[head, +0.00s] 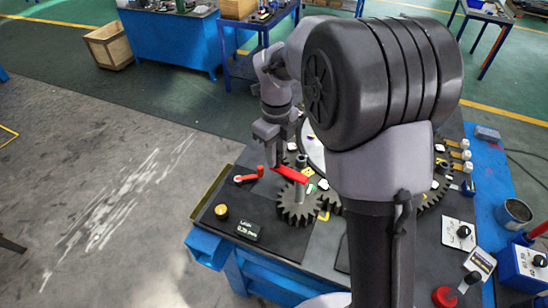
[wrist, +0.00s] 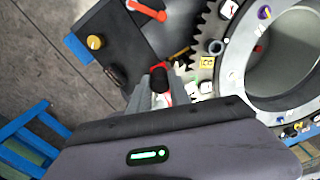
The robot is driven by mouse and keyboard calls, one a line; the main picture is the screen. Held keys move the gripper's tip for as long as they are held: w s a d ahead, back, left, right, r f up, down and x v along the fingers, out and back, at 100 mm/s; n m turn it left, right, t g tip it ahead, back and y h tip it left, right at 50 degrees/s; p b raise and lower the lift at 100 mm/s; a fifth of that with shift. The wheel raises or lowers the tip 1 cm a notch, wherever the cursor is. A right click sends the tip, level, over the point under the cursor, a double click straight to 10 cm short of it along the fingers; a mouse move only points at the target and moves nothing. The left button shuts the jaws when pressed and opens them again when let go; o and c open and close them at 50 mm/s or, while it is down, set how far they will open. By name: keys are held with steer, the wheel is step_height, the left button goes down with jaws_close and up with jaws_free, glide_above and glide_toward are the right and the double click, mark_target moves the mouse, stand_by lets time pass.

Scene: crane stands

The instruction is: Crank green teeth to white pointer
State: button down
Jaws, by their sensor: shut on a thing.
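A red crank arm (head: 290,174) sits above a dark toothed gear (head: 298,207) on a black-topped bench. My gripper (head: 277,160) is at the far-left end of this arm. In the wrist view its fingers (wrist: 159,88) are closed around a black knob (wrist: 159,76), with a bit of red beside it. The gear's teeth (wrist: 199,35) show dark in the wrist view. A small green and white mark (head: 308,172) lies just behind the crank. I cannot tell green teeth or a white pointer for certain, and my arm hides much of the bench middle.
A red lever (head: 250,175) and a yellow knob (head: 221,211) stand left of the gear. A large grey ring (wrist: 240,60) rises to the right in the wrist view. Switches, a red button (head: 445,297) and a cup (head: 514,213) crowd the right side.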

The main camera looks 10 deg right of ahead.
steer(key=shift+w+d, duration=0.15)
stand_by(0.4)
steer(key=c, duration=1.2)
jaws_free()
step_height(320, 180, up, 17)
steer(key=p, duration=0.5)
steer(key=shift+r, duration=0.2)
